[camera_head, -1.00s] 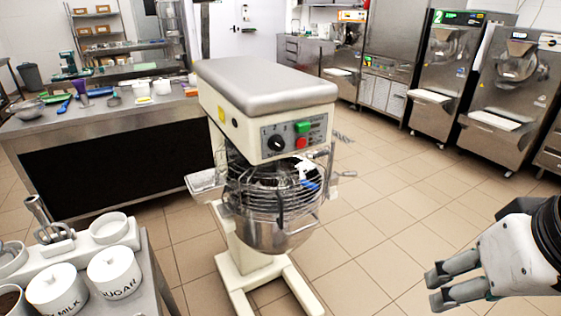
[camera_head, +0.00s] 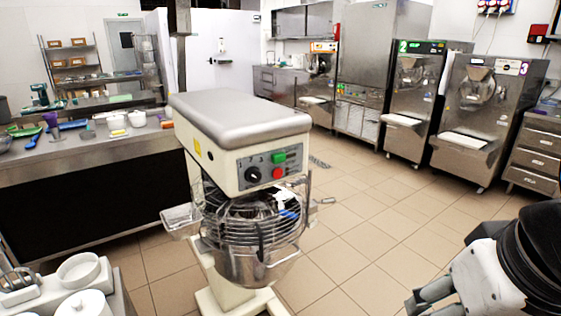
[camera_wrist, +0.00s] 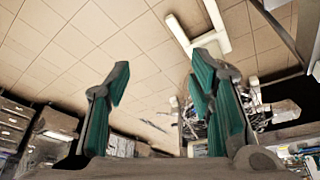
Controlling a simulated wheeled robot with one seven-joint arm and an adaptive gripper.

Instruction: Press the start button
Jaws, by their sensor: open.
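A large floor mixer (camera_head: 240,110) stands in the middle of the head view. Its front panel carries a green button (camera_head: 279,157), a red button (camera_head: 278,173) below it, and a black dial (camera_head: 253,175) to the left. A wire guard (camera_head: 250,215) surrounds the bowl (camera_head: 258,262). My gripper (camera_head: 416,303) is at the lower right of the head view, partly cut off by the frame edge, well apart from the mixer. In the wrist view its two teal-padded fingers (camera_wrist: 158,95) are spread, with nothing between them.
Numbered batch freezers (camera_head: 412,100) and (camera_head: 490,110) line the right wall. A steel worktable (camera_head: 90,150) with small containers stands at the left. White jars (camera_head: 85,304) sit on a counter at lower left. Tiled floor (camera_head: 370,215) is free between mixer and freezers.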

